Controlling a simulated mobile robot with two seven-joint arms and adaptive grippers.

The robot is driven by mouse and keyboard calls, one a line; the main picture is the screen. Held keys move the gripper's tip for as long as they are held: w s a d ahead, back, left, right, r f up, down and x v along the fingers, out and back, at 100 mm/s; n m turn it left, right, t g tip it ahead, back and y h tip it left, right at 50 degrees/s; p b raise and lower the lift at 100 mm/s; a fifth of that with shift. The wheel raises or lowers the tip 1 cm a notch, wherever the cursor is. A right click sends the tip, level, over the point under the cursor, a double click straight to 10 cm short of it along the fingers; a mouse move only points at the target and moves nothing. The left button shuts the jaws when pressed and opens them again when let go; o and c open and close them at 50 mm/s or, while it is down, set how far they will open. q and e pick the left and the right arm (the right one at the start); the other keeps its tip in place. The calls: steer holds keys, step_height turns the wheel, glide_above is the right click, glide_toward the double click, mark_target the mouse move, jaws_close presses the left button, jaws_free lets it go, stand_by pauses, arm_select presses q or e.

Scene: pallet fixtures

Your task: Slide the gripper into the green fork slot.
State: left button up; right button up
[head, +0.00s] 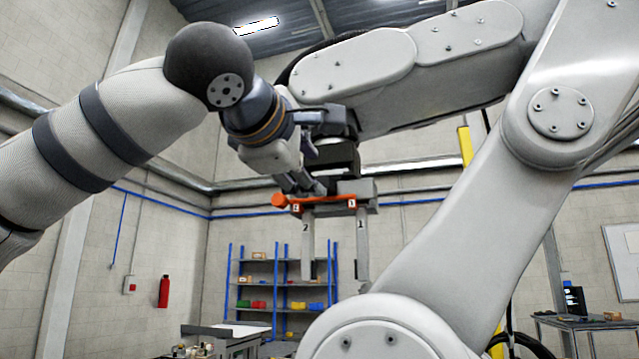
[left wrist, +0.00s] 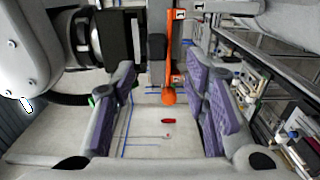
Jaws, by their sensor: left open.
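My left gripper (head: 306,184) comes in from the left, just above and beside an orange bar (head: 322,200) with a round knob at its left end. In the left wrist view, the purple-padded fingers of the gripper (left wrist: 160,75) are spread apart. The orange bar (left wrist: 169,50) and its knob show in the gap between them. Whether either finger touches the bar I cannot tell. The bar lies along a grey tool block with two long prongs marked 2 (head: 307,245) and 1 (head: 362,250). I cannot make out a green fork slot. My right gripper is not in view.
A large white jointed arm (head: 425,240) fills the right and top, close to my left arm. Blue shelves (head: 278,262) with coloured bins stand at the back. A red extinguisher (head: 164,291) is on the left wall. A table (head: 590,324) stands at right.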

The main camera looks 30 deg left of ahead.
mark_target(322, 180)
arm_select(q)
steer(key=x, duration=0.7)
steer(key=shift+w+r, duration=0.15)
steer(key=shift+r, duration=0.05)
jaws_close()
stand_by(0.4)
steer(key=shift+r, duration=0.2)
steer(key=shift+s, duration=0.25)
steer(key=v, duration=0.8)
stand_by(0.5)
